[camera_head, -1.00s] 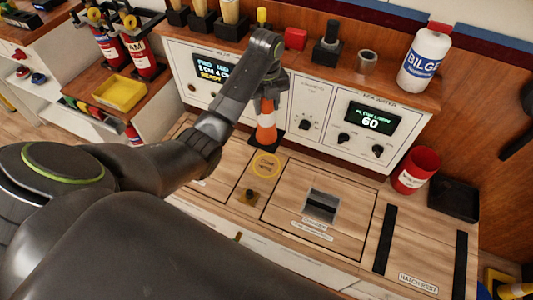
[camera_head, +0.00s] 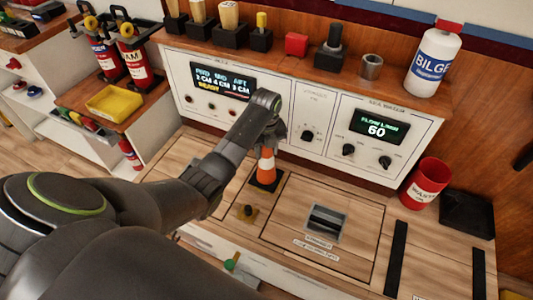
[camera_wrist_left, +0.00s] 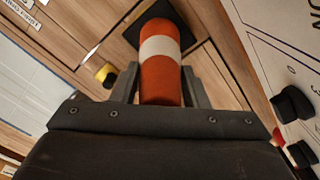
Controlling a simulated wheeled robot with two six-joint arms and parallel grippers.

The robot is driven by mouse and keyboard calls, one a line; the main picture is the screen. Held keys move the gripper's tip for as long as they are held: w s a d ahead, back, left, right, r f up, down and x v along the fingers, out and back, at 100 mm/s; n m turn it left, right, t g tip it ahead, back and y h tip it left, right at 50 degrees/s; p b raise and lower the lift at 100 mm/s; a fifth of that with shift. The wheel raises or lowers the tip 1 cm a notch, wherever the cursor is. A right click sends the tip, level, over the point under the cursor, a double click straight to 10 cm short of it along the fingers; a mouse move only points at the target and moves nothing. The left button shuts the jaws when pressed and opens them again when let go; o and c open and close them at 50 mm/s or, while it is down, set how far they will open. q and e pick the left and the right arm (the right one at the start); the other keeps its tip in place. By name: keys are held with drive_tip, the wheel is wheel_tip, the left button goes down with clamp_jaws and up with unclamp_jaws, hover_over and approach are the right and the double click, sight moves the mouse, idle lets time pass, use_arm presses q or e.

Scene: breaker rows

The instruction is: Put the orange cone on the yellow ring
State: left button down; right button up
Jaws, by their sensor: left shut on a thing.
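The orange cone (camera_head: 265,166) has a white band and a square black base. It stands about upright over the wooden counter, in front of the white control panel. My left gripper (camera_head: 268,145) is shut on its upper part. In the left wrist view the cone (camera_wrist_left: 160,72) sits between the two fingers (camera_wrist_left: 160,92), its black base at the far end. The yellow ring is not visible now; the cone and its base cover the place where it showed. I cannot tell whether the base touches the counter. My right gripper is not in view.
A small dark knob on a yellow base (camera_head: 248,212) is close to the cone's front left. A hatch with a recessed handle (camera_head: 326,222) lies to its right. A red cup (camera_head: 426,182) and a black tray (camera_head: 467,213) stand farther right. The control panel (camera_head: 300,120) rises behind.

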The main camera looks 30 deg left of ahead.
use_arm(q)
drive_tip(key=shift+f, duration=0.55)
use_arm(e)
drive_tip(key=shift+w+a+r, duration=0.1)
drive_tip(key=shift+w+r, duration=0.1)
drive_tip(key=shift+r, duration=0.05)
use_arm(q)
drive_tip(key=c, duration=0.8)
unclamp_jaws()
drive_tip(key=shift+f, duration=0.1)
wheel_tip(320, 180, up, 12)
drive_tip(key=shift+r+p, duration=0.15)
drive_tip(key=shift+p, duration=1)
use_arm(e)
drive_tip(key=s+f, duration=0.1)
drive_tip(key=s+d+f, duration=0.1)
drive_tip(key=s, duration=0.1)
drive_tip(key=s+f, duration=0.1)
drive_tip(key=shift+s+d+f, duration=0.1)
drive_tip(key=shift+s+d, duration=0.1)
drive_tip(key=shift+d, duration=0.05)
